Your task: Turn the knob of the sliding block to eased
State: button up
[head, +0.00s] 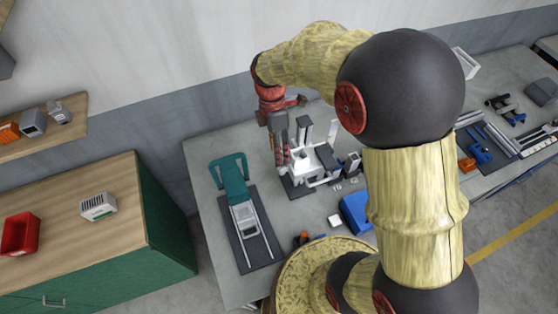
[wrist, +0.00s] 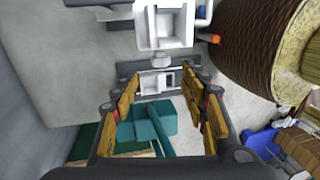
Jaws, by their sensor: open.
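My gripper (head: 280,160) points down at the left side of a white machine (head: 316,166) on a dark base in the head view. In the wrist view my gripper (wrist: 160,80) has its two fingers wide apart, with nothing held. A small pale block (wrist: 155,83) on a dark bar shows between the fingertips; it looks like the sliding block. A small round grey part, perhaps the knob (wrist: 161,62), sits just above it, below the white machine body (wrist: 165,25). I cannot read its setting or any "eased" mark. Contact with the fingers cannot be made out.
A teal frame (head: 231,174) with a pale slide lies on a dark mat (head: 263,246) to the left. A blue bin (head: 356,212) and a small white block (head: 334,220) stand in front of the machine. Blue and dark parts lie farther right. Bare grey table (head: 207,216) shows at left.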

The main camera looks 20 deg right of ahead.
jog(key=shift+w+r, duration=0.2)
jog(key=shift+r, duration=0.9)
jog(key=shift+w+r, duration=0.2)
jog(key=shift+r, duration=0.9)
